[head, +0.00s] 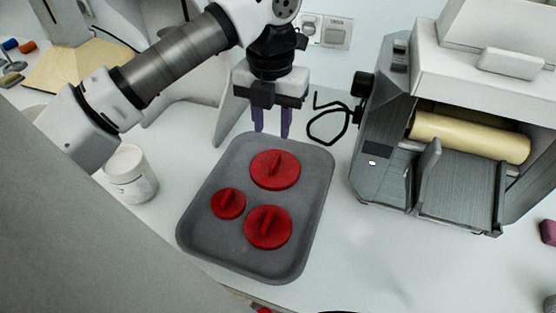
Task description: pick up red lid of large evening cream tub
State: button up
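Three red lids with raised grip bars lie on a grey tray. One large red lid (275,169) is at the back, another large red lid (267,227) is at the front, and a small red lid (228,203) is at the left. I cannot tell which large lid belongs to the evening cream tub. My gripper (271,134) points down above the tray's back edge, behind the back large lid. Its two purple fingers are apart with nothing visible between them.
The grey tray (222,258) has a low raised rim. A white tub (131,173) stands left of it. A grey machine with a cream roller (470,136) stands to the right. A black cable (328,120) lies behind the tray.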

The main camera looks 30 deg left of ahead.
send_over(275, 160)
jog(key=f, duration=0.2)
jog(key=s+f, duration=0.1)
jog(key=f, duration=0.1)
jog(key=shift+f, duration=0.3)
jog(key=shift+w+f+p, duration=0.25)
jog(key=shift+f+p, duration=0.4)
jog(key=shift+f, duration=0.7)
jog(key=shift+w+f+p, duration=0.25)
jog(key=shift+f+p, duration=0.35)
jog(key=shift+f, duration=0.7)
grip_shut()
